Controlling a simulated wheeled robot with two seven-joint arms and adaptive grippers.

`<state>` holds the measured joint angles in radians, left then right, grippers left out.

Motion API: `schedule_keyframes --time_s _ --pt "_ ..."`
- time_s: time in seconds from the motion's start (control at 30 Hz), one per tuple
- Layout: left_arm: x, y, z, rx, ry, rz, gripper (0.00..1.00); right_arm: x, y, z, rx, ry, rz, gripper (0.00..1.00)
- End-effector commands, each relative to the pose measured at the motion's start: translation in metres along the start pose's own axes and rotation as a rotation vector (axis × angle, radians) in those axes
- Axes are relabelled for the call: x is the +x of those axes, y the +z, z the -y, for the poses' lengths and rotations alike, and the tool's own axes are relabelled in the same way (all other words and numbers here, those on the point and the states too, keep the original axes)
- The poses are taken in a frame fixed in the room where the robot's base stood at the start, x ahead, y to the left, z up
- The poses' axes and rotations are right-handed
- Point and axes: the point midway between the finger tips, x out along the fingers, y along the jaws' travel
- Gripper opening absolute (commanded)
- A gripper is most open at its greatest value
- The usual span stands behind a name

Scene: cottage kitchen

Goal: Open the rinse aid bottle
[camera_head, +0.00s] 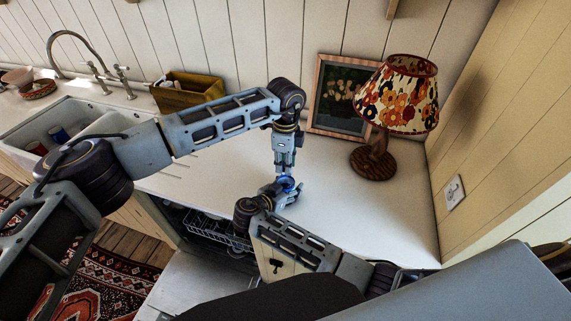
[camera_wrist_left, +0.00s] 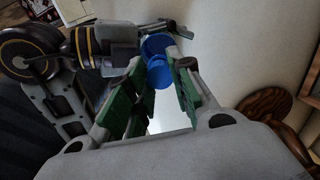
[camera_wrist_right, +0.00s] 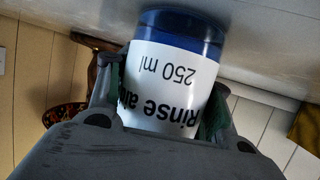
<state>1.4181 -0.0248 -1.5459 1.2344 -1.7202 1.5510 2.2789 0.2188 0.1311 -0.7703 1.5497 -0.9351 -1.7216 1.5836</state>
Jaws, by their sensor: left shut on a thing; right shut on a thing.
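The rinse aid bottle (camera_wrist_right: 172,72) fills the middle of the right wrist view, with a white label printed upside down and a blue end toward the counter. My right gripper (camera_wrist_right: 160,112) is shut on its sides. In the head view, only a little of the blue bottle (camera_head: 288,184) shows between the two grippers, over the counter. My left gripper (camera_head: 285,174) points down at it from above. In the left wrist view, the left fingers are shut on the small blue cap (camera_wrist_left: 160,77), in line with the bottle. Whether the cap is loose I cannot tell.
A lamp (camera_head: 397,95) with a floral shade and a framed picture (camera_head: 341,97) stand at the back right. A yellow-brown box (camera_head: 187,92) stands near the sink (camera_head: 75,122). An open dishwasher rack (camera_head: 213,231) is below the front edge. The counter (camera_head: 350,205) around the bottle is clear.

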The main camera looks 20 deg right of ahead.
Motion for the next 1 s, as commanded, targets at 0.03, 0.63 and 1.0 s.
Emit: schedule_keyframes --time_s 0.03,0.63,1.0 --pt "-0.001 0.0 0.0 0.0 0.0 0.0 0.0 0.0 0.001 0.0 -0.001 0.0 0.001 0.0" --pt "-0.01 0.0 0.0 0.0 0.0 -0.001 0.0 0.0 0.0 0.0 -0.001 0.0 0.001 0.0" --pt "-0.015 0.0 0.0 0.001 -0.001 -0.001 0.0 0.0 0.0 0.0 -0.001 0.0 0.001 0.0"
